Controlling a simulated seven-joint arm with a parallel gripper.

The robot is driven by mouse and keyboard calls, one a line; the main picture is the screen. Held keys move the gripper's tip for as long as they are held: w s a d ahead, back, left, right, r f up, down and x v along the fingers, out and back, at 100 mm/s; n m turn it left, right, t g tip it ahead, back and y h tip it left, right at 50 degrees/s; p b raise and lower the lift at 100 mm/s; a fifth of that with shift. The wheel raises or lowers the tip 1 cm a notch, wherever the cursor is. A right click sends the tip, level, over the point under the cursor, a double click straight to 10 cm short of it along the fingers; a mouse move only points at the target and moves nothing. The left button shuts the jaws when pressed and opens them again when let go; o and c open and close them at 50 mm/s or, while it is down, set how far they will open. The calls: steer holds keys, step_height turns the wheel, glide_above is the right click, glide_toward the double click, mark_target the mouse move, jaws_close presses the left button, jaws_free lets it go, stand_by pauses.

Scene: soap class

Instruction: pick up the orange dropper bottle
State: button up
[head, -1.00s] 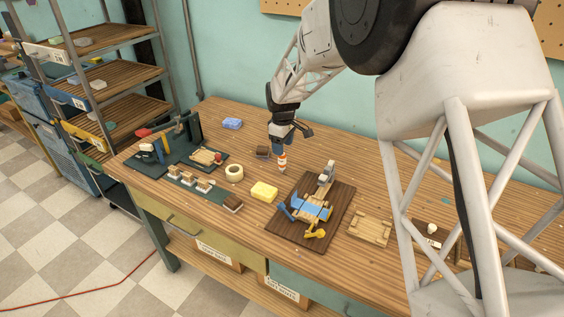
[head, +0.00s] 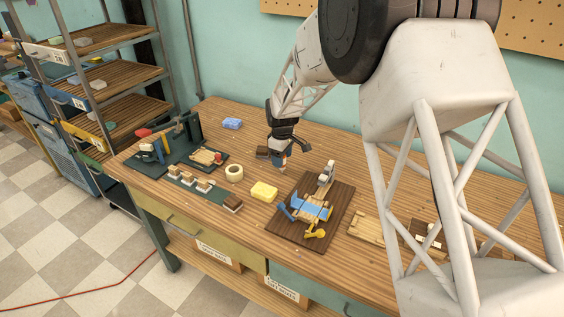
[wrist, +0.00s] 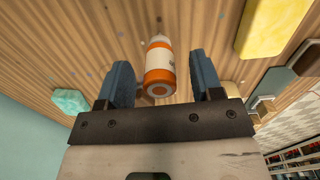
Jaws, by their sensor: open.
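The orange dropper bottle (wrist: 159,68), white with orange bands, shows in the wrist view between the two blue fingers of my gripper (wrist: 162,85). A gap shows on each side of it, and its narrow tip points away from the wrist camera. In the head view my gripper (head: 279,160) is low over the wooden workbench, and the bottle is mostly hidden behind the fingers there. My gripper is open.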

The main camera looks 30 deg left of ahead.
steer(key=shift+f, duration=0.6)
steer(key=shift+c, duration=0.4)
steer(key=c, duration=0.9)
steer(key=shift+r, duration=0.15)
step_height(320, 180, up, 10)
steer(key=shift+f, duration=0.15)
